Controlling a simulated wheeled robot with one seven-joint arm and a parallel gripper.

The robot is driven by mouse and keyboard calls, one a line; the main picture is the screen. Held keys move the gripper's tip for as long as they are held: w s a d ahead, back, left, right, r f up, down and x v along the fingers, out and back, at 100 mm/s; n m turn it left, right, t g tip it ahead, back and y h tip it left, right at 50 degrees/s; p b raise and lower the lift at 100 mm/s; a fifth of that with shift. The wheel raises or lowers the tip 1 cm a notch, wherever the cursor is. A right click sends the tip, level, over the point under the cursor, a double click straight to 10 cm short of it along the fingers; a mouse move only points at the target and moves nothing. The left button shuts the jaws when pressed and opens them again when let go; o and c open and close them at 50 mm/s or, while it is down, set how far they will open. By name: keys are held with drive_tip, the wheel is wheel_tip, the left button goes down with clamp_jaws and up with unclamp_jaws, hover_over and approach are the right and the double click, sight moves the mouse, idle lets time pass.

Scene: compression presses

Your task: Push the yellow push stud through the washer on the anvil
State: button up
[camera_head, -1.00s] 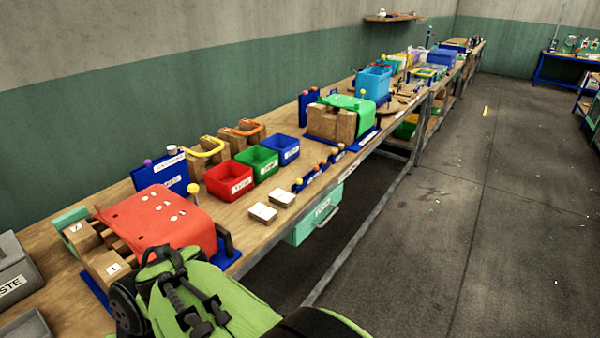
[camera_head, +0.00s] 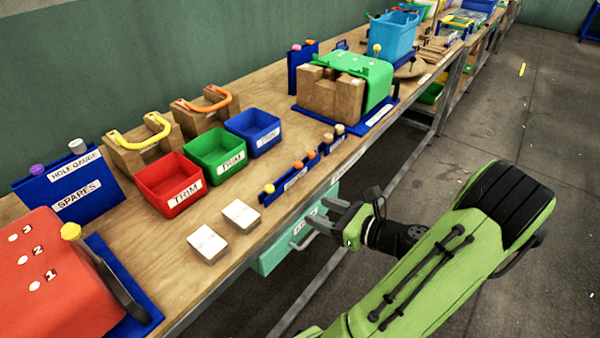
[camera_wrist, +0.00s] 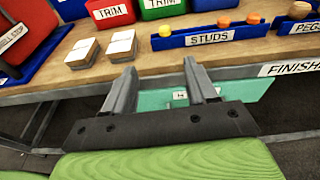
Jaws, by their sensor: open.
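A blue rack labelled STUDS (camera_head: 290,178) stands along the table's front edge. A yellow-headed stud (camera_head: 268,188) sits at its left end, with orange-headed studs (camera_head: 297,165) to the right. In the wrist view the yellow stud (camera_wrist: 165,31) shows above and beyond my fingertips. My gripper (camera_head: 322,217) is open and empty, in front of the table edge and apart from the rack. It shows in the wrist view (camera_wrist: 160,66) with both fingers spread. I cannot make out a washer or an anvil.
A red press (camera_head: 60,285) with a yellow knob stands at the left, a green-topped press (camera_head: 376,85) farther back. Red (camera_head: 168,185), green (camera_head: 214,156) and blue (camera_head: 253,132) TRIM bins line the table. Two pale blocks (camera_head: 208,244) lie in front. A teal drawer (camera_head: 275,258) hangs below.

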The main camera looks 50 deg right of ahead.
sight(272, 188)
drive_tip(key=shift+h, duration=0.3)
drive_tip(key=b+x, duration=0.1)
drive_tip(key=x, duration=0.4)
drive_tip(key=b+x, duration=0.2)
drive_tip(key=x, duration=0.3)
drive_tip(key=b+x, duration=0.1)
drive_tip(key=x, duration=0.4)
drive_tip(key=shift+w+d+r+b, duration=0.2)
drive_tip(key=shift+w+b, duration=0.1)
drive_tip(key=shift+b, duration=0.1)
drive_tip(key=shift+s, duration=0.1)
drive_tip(key=shift+c, duration=0.3)
clamp_jaws()
